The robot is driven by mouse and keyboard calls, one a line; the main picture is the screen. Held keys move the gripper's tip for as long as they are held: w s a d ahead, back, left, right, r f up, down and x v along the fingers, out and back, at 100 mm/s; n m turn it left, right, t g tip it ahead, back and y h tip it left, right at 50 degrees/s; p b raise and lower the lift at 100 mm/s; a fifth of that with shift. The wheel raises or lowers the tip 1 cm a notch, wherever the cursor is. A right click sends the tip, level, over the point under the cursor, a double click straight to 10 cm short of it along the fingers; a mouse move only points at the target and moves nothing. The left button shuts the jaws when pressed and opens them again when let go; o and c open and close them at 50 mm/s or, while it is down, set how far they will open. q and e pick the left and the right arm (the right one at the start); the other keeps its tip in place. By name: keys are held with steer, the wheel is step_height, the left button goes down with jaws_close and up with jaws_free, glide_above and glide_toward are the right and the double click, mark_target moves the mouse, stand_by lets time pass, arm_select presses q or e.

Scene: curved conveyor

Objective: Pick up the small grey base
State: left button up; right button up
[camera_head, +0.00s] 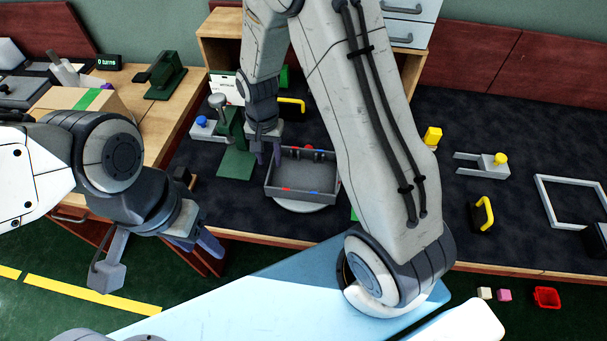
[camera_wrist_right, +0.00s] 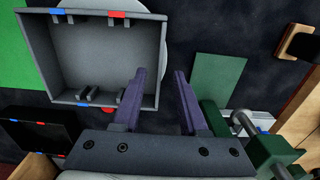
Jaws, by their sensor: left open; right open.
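No part is clearly marked as the small grey base. A grey open box (camera_head: 300,196) with red and blue marks sits on a round pale disc on the dark worktop. It also shows in the right wrist view (camera_wrist_right: 112,62), with small grey posts inside. My right gripper (camera_head: 270,154) points down just left of the box. Its fingers are apart and empty in the right wrist view (camera_wrist_right: 160,78). Grey pieces with a blue knob (camera_head: 203,127) and a yellow knob (camera_head: 489,165) lie left and right. My left gripper (camera_head: 198,243) is open and empty near the table's front edge.
A green press (camera_head: 236,163) stands left of the grey box, close to my right gripper. A darker box (camera_wrist_right: 38,135) shows in the right wrist view. A yellow handle (camera_head: 484,213) and a grey frame (camera_head: 569,222) lie at right.

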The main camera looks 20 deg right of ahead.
mark_target(271, 165)
step_height(271, 165, down, 4)
steer(key=shift+w+r, duration=0.1)
steer(key=shift+r, duration=0.05)
jaws_close()
stand_by(1.4)
